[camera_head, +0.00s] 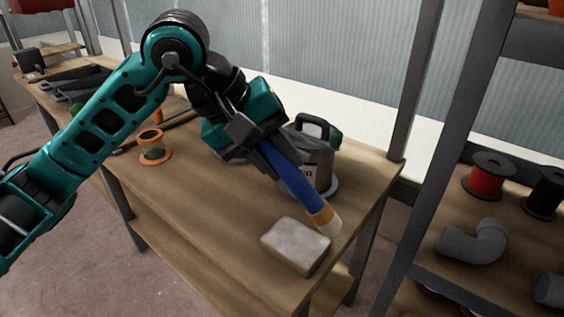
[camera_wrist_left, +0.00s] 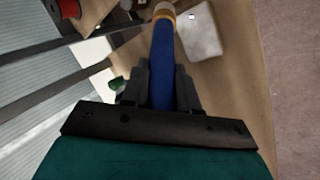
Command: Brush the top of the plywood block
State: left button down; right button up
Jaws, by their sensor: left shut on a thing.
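The plywood block (camera_head: 295,246) lies on the bench near its front right corner, its top pale grey-white. It also shows in the left wrist view (camera_wrist_left: 198,34). My left gripper (camera_head: 272,150) is shut on the blue handle of a brush (camera_head: 297,184). The brush slants down to the right, and its pale tip (camera_head: 329,221) is beside the block's upper right edge; I cannot tell whether it touches. In the left wrist view the brush (camera_wrist_left: 163,60) points away between the fingers (camera_wrist_left: 160,85). My right gripper is out of view.
A grey container with a dark handle (camera_head: 318,160) stands close behind the brush. An orange-rimmed spool (camera_head: 152,147) sits further left on the wooden bench (camera_head: 190,210). A shelf at the right holds a red spool (camera_head: 487,178) and a grey pipe elbow (camera_head: 474,243). The bench left of the block is clear.

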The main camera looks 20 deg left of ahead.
pick_arm(q)
jog(key=shift+r+p, duration=0.45)
jog(key=shift+r, duration=0.65)
